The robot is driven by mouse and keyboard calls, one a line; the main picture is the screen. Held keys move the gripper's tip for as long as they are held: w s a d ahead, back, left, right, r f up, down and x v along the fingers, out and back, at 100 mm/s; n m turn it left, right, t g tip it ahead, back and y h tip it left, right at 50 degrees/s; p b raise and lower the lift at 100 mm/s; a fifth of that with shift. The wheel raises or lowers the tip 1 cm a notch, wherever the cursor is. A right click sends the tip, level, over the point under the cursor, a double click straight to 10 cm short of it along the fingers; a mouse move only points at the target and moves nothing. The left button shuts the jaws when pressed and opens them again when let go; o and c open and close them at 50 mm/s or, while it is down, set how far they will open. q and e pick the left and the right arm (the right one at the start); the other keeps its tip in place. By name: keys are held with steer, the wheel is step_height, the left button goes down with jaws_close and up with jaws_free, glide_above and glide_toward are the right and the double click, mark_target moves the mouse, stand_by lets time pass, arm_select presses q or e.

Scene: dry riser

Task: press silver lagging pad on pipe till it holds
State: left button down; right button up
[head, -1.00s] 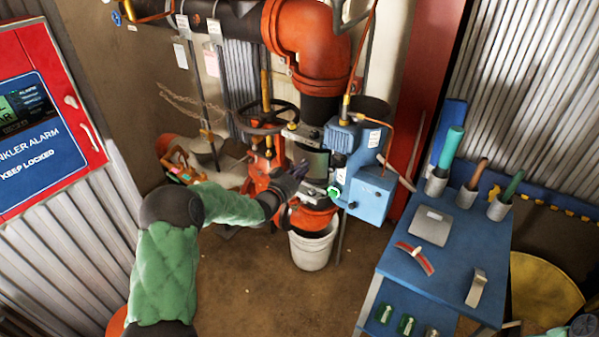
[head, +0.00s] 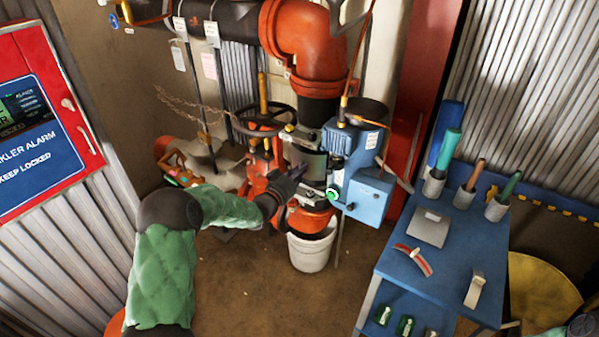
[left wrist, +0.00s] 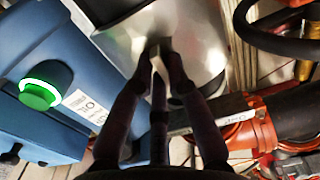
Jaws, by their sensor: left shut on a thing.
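The silver lagging pad (left wrist: 196,28) is a shiny curved sheet at the top of the left wrist view. In the head view, a grey curved surface (head: 309,160) shows between my left gripper and the blue box, but I cannot tell pad from pipe there. My left gripper (head: 297,172) reaches in from the left at the riser. In the left wrist view its dark fingers (left wrist: 160,50) converge at the pad's lower edge, shut on it. The fingers hide part of the pad. Whether the pad holds by itself cannot be told.
A blue box with a green button (head: 369,196) stands right of the pad. A red valve with a dark handwheel (head: 263,121) is at its left. A white bucket (head: 310,252) stands below. A blue tool cart (head: 445,265) is at the right. Floor in front is open.

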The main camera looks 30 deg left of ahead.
arm_select(q)
steer(key=shift+w+r, duration=0.1)
steer(key=shift+w, duration=0.35)
stand_by(1.4)
steer(key=c, duration=1.2)
jaws_free()
steer(key=shift+o, duration=0.2)
steer(key=s, duration=1.2)
steer(key=shift+a, duration=0.4)
steer(key=s+d+f+n+g+h+p, duration=0.15)
steer(key=d+f+g, duration=0.25)
steer(key=d+f, duration=0.45)
steer(key=s+d+f+n+g+p, duration=0.2)
steer(key=s+d+f+g+p, duration=0.3)
steer(key=f, duration=0.6)
steer(key=s+d+f+g, duration=0.4)
steer(key=s+d, duration=0.3)
steer(key=s, duration=0.3)
steer(key=s+d+f+g+h+p, duration=0.1)
steer(key=s+d+f+g, duration=0.3)
steer(key=s+d, duration=0.4)
steer(key=s+f, duration=0.1)
steer(key=s, duration=0.1)
steer(key=shift+s+d+f+g, duration=0.15)
steer(key=shift+s+f+g, duration=0.05)
steer(key=shift+s+g, duration=0.15)
